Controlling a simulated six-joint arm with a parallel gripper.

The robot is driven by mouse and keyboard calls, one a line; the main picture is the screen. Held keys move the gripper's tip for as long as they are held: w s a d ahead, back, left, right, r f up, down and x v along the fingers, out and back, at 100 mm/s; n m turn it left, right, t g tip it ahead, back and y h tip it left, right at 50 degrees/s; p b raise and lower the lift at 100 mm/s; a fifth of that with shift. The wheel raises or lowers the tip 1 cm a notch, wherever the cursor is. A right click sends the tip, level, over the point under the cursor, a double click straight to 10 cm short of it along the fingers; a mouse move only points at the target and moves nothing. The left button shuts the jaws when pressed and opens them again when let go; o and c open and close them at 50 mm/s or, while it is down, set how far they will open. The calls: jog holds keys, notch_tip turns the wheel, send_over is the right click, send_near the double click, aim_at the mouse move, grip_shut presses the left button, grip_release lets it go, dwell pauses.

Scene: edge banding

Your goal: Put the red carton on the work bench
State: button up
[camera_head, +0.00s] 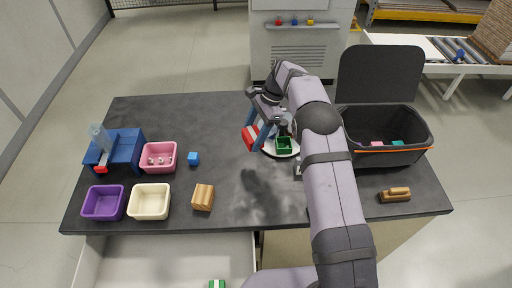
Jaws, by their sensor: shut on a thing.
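The red carton (249,138), red with a white part, is between the fingers of my gripper (261,124), which is shut on it. The carton is tilted and held in the air above the work bench (225,115), a dark flat top. A shadow lies on the bench below and in front of it. My arm crosses the right half of the bench and hides part of it.
A white plate (269,151) with a green box (284,144) is close beside the carton. An open black toolbox (390,155) stands right. Pink (160,157), purple (104,203) and cream (150,202) bins, a blue cube (193,158) and a wooden block (203,197) are left. The back-left bench is clear.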

jog(key=w+a+f+m+t+h+b, duration=0.1)
jog(key=w+a+m+t+b, duration=0.3)
jog(key=a+m, duration=0.9)
jog(key=shift+w+a+f+t+b, duration=0.3)
jog(key=shift+w+a+f+b, duration=0.35)
jog(key=shift+w+b, duration=1.2)
jog(key=shift+w+p, duration=0.55)
jog(key=shift+f+p, duration=0.8)
jog(key=shift+f, duration=4.1)
jog(key=shift+f, duration=0.1)
jog(key=o, duration=1.2)
